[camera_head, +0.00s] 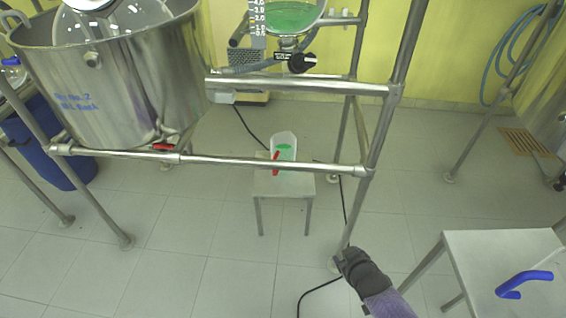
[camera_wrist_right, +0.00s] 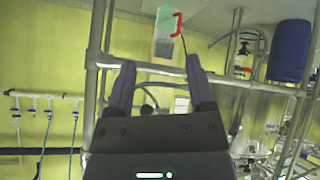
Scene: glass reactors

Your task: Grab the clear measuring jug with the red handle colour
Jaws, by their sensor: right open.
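The clear measuring jug (camera_head: 287,143) with the red handle (camera_head: 276,163) stands upright on a small grey stool (camera_head: 266,186) behind the metal frame's lower rail. Some green shows in it. In the right wrist view the jug (camera_wrist_right: 164,42) appears at the top, its red handle (camera_wrist_right: 177,25) to the right. My right gripper (camera_wrist_right: 160,64) is open and empty there, with the jug beyond its fingertips and apart from them. In the head view part of my right arm (camera_head: 366,271) shows at the bottom, right of the frame's upright. My left gripper is out of view.
A metal frame (camera_head: 270,161) carries a large steel pot (camera_head: 120,75) and stands around the stool. A green-filled glass vessel (camera_head: 285,15) hangs above. A blue-handled object (camera_head: 522,283) is on the white table (camera_head: 485,255) at right. Floor is clear at front left.

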